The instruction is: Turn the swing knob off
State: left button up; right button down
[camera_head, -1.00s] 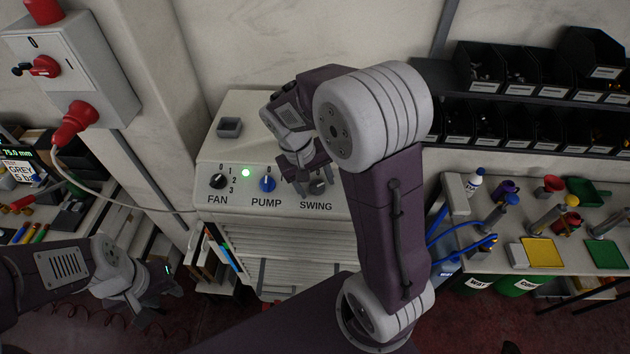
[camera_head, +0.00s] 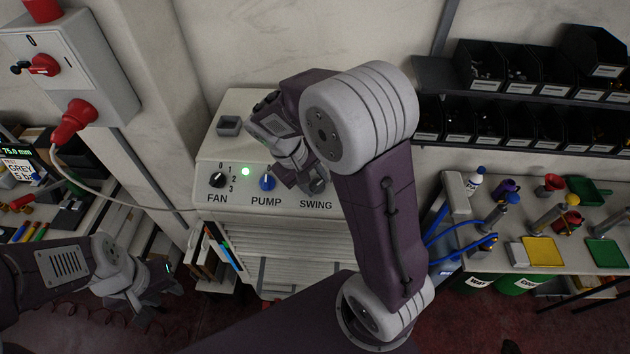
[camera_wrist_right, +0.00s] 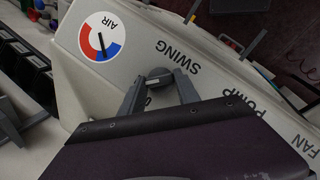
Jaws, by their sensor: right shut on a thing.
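The swing knob (camera_wrist_right: 158,77) is a grey knob beside the SWING label on the cream control box (camera_head: 235,112). In the right wrist view it sits between the fingers of my right gripper (camera_wrist_right: 160,90), which is shut on it. In the head view my right gripper (camera_head: 310,182) is at the knob above the SWING label and hides most of it, so its pointing direction is unclear. My left gripper (camera_head: 158,302) is open and empty, low at the left, away from the box.
The blue pump knob (camera_head: 267,183) is close to the left of my right gripper. The black fan knob (camera_head: 217,180) and a lit green lamp (camera_head: 246,171) are further left. An air gauge (camera_wrist_right: 102,36) shows in the wrist view. A red-plugged switch box (camera_head: 75,65) hangs at upper left.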

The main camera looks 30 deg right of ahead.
jog(key=n+h, duration=0.1)
jog(key=n, duration=0.1)
jog(key=n+b, duration=0.1)
jog(key=n, duration=0.1)
jog(key=shift+a+f+t+h, duration=0.1)
jog(key=shift+a+t+h, duration=0.1)
jog(key=shift+t+h, duration=0.2)
jog(key=shift+s+n+t+h+b, duration=0.1)
jog(key=shift+n+t+h+b, duration=0.5)
jog(key=shift+n, duration=1.5)
jog(key=c, duration=0.9)
grip_release()
jog(key=shift+a, duration=0.1)
jog(key=b+v, duration=0.1)
jog(key=v, duration=0.8)
jog(key=shift+s+a, duration=0.1)
